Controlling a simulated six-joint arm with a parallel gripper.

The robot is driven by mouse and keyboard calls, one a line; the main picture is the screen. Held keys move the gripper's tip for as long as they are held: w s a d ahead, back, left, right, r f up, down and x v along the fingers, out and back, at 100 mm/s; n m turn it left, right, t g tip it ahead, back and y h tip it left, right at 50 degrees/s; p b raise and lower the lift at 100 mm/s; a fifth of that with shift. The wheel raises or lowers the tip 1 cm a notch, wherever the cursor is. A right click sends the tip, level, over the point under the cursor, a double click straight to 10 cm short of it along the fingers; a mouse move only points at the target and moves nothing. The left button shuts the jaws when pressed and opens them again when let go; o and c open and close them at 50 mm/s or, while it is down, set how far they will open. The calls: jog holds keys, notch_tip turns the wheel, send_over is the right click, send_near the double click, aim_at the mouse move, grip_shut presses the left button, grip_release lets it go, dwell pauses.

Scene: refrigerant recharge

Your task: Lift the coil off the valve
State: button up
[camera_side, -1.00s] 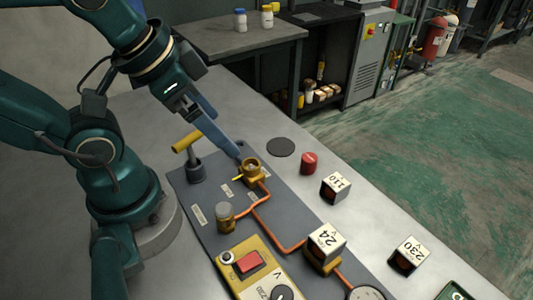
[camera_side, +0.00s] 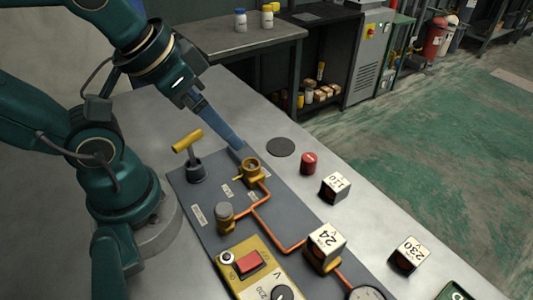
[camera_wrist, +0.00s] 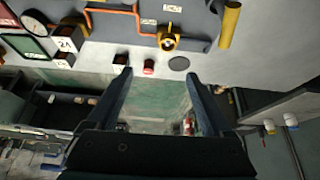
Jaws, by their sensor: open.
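The coil marked 24 (camera_side: 326,241) is a white-topped block with dark sides. It sits over the brass valve (camera_side: 318,265) on the orange pipe line, at the lower right of the grey panel. In the wrist view the 24 coil (camera_wrist: 66,44) is at the upper left, well away from my fingers. My gripper (camera_side: 238,148) hangs near the far end of the panel, close to the open brass fitting (camera_side: 251,170). In the wrist view my gripper (camera_wrist: 158,80) has its two fingers wide apart with nothing between them.
Loose blocks marked 110 (camera_side: 335,186) and 230 (camera_side: 408,254) stand on the table to the right. A red cap (camera_side: 309,163) and a dark disc (camera_side: 281,147) lie beyond the panel. A yellow-handled T-shaped tool (camera_side: 188,150) stands upright at the panel's left. A switch box (camera_side: 252,275) is in front.

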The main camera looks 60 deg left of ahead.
jog(key=w+d+r+n, duration=0.2)
jog(key=w+r, duration=0.2)
jog(key=g, duration=0.4)
send_near(328, 238)
jog(key=w+a, duration=0.4)
jog(key=s+d+f, duration=0.1)
jog(key=f, duration=0.1)
jog(key=d+f+m+g, duration=0.1)
jog(key=s+d+f+m, duration=0.1)
jog(key=d+f, duration=0.1)
jog(key=shift+s+f+g, duration=0.3)
jog(key=shift+f, duration=2.4)
grip_shut()
